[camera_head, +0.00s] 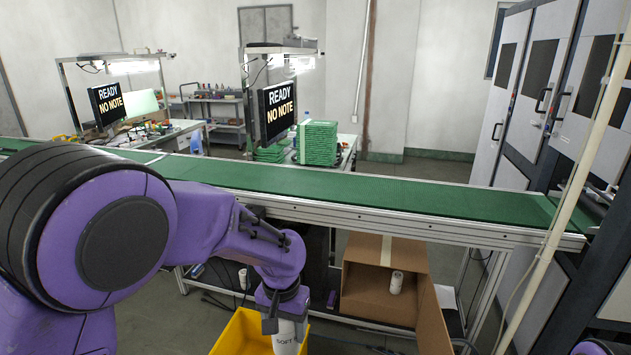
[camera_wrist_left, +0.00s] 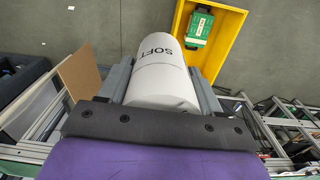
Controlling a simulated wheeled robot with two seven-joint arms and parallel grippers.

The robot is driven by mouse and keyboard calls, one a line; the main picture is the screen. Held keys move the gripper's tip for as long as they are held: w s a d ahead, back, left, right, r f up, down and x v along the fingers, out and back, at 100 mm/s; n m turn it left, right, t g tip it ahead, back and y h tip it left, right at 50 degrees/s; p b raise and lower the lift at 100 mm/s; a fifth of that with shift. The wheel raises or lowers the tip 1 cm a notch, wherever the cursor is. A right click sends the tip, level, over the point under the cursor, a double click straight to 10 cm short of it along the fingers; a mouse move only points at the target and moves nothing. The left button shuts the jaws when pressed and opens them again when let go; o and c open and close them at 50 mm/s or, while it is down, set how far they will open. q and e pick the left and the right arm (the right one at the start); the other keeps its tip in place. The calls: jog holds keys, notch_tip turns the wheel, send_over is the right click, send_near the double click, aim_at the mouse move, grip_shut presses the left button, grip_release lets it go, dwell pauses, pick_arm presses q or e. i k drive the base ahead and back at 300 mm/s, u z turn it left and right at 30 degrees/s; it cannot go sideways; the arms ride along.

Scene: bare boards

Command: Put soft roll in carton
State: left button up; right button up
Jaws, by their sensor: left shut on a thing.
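My left gripper (camera_head: 285,314) is shut on a white roll marked SOFT (camera_head: 288,342), low in the middle of the head view. In the left wrist view the soft roll (camera_wrist_left: 162,72) lies between the two grey fingers of the gripper (camera_wrist_left: 160,82). The open brown carton (camera_head: 436,318) is to the right of the gripper, beneath the conveyor, with its opening facing me. A small white roll (camera_head: 396,283) stands inside it. A brown cardboard panel (camera_wrist_left: 86,72) shows at the left of the wrist view. My right gripper is out of sight.
A yellow crate (camera_head: 232,334) is below and beside the held roll; it also shows in the wrist view (camera_wrist_left: 238,22) with a green item (camera_wrist_left: 199,27) inside. A green conveyor (camera_head: 350,188) crosses behind on a metal frame. A pale slanted pole (camera_head: 560,215) stands at right.

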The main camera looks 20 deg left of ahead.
aim_at(368, 286)
jog(key=i, duration=2.4)
jog(key=z, duration=0.4)
